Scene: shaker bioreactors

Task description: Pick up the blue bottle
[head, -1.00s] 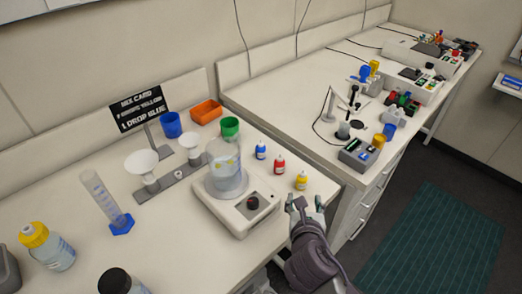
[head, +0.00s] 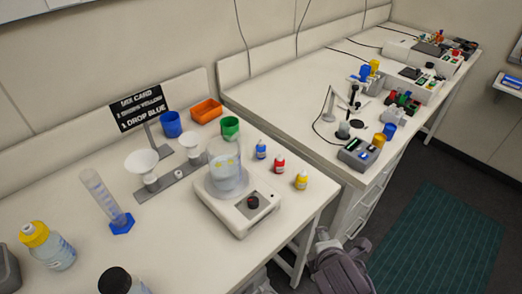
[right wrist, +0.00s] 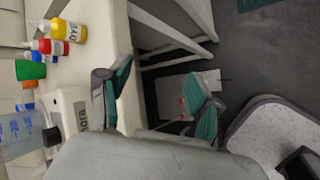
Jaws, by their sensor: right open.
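The blue bottle (head: 261,150) is a small dropper bottle standing upright on the near bench, at the left end of a short row with a red bottle (head: 279,164) and a yellow bottle (head: 301,181). In the right wrist view, the blue bottle (right wrist: 28,54) is partly hidden behind the red one at the far left. My right gripper (right wrist: 160,97) is open and empty, its teal-padded fingers spread beyond the bench's edge. In the head view it shows at the bottom, right of the bench and apart from the bottles. My left gripper is out of view.
A stirrer plate (head: 240,213) with a glass beaker (head: 226,177) stands just left of the bottles. A green cup (head: 230,127) and an orange tray (head: 207,111) are behind. A second bench (head: 290,90) with devices stands at the right.

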